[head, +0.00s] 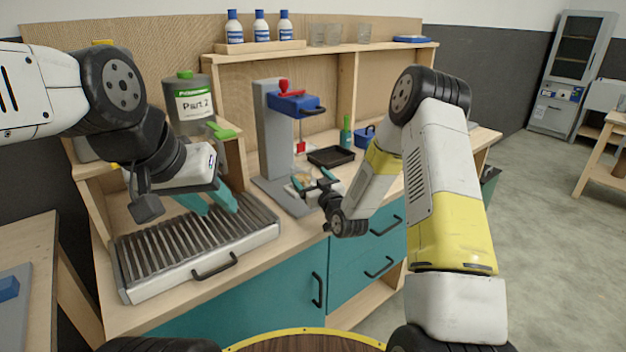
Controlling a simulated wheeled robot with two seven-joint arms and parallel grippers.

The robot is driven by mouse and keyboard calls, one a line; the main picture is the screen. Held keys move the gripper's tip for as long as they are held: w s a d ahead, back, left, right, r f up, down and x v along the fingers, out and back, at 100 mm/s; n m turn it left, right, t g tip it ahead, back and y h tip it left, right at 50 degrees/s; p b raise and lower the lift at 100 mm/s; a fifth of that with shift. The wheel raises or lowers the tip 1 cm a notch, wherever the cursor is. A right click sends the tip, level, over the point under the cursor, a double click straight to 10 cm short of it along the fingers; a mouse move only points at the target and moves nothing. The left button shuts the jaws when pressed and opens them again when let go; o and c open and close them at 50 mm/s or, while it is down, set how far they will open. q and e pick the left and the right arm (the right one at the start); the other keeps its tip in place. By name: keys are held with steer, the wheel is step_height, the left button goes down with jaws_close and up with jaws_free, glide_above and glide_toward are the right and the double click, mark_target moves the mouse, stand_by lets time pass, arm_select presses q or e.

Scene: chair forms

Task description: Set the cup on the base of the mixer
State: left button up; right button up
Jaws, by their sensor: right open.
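The mixer (272,125) stands on the workbench as a grey column with a blue head, a red knob and a red whisk hanging down. Its flat grey base (272,190) is at the bottom. A small pale, beige-topped object, probably the cup (303,180), is at the base's right side, partly hidden by my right gripper. My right gripper (312,181) is open, its teal fingers on either side of that object. I cannot tell whether they touch it. My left gripper (222,208) hangs over the ribbed grill with its teal fingers apart and nothing between them.
The ribbed grill (200,245) fills the left of the bench. A dispenser marked Part 2 (194,105) stands behind it. A black tray (331,156), a green bottle (346,132) and a blue container (366,136) stand right of the mixer. Clear glasses (326,35) and bottles (259,26) are on the shelf.

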steer(key=s+d+r+m+g+h, duration=0.1)
steer(key=s+d+r+g+h, duration=0.15)
steer(key=s+d+r, duration=0.4)
steer(key=s+d+r+m+g+h, duration=0.1)
steer(key=s+d+r+g+h, duration=0.15)
steer(key=s+r, duration=0.65)
steer(key=s+d+r+m+g, duration=0.1)
steer(key=s+g, duration=0.1)
steer(key=s, duration=1)
steer(key=s+d+r+m+g, duration=0.1)
steer(key=s+r+g, duration=0.1)
steer(key=s, duration=1)
steer(key=shift+s+d+m+g+y, duration=0.3)
steer(key=shift+s+g+y, duration=0.1)
steer(key=shift+g, duration=0.4)
